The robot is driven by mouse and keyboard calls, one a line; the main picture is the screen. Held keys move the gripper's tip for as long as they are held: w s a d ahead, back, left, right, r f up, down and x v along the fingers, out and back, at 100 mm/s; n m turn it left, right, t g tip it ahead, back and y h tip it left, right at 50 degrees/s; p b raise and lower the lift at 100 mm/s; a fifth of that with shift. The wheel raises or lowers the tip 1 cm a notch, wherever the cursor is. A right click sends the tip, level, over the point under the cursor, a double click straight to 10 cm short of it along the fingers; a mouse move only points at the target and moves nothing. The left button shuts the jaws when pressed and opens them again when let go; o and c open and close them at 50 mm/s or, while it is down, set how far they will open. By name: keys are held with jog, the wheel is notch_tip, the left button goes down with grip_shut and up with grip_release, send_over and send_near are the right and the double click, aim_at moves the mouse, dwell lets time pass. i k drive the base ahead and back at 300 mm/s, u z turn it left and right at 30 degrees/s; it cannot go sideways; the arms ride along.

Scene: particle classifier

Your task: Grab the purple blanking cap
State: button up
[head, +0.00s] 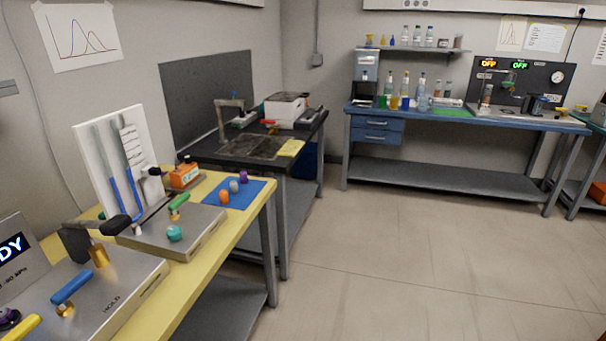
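A small purple cap (243,177) stands on a blue mat (245,191) near the far right end of the yellow table. It is the farthest of three caps in a row. A grey cap (234,187) and an orange cap (224,198) stand nearer on the same mat. The purple cap looks free-standing and uncovered. A dark purple and black round part (9,317) shows at the lower left edge, partly cut off. My gripper is not in view.
Steel boxes with a green-handled valve (179,201), a teal cap (174,233) and a blue-handled valve (72,287) crowd the yellow table (218,250). A white manometer board (118,160) stands behind. A dark bench (262,150) adjoins. The floor (400,260) at right is clear.

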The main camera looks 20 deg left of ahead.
aim_at(244, 179)
jog(key=z, duration=0.65)
jog(key=i, duration=2.9)
jog(key=u, duration=3.15)
jog(key=i, duration=0.4)
jog(key=u, duration=0.25)
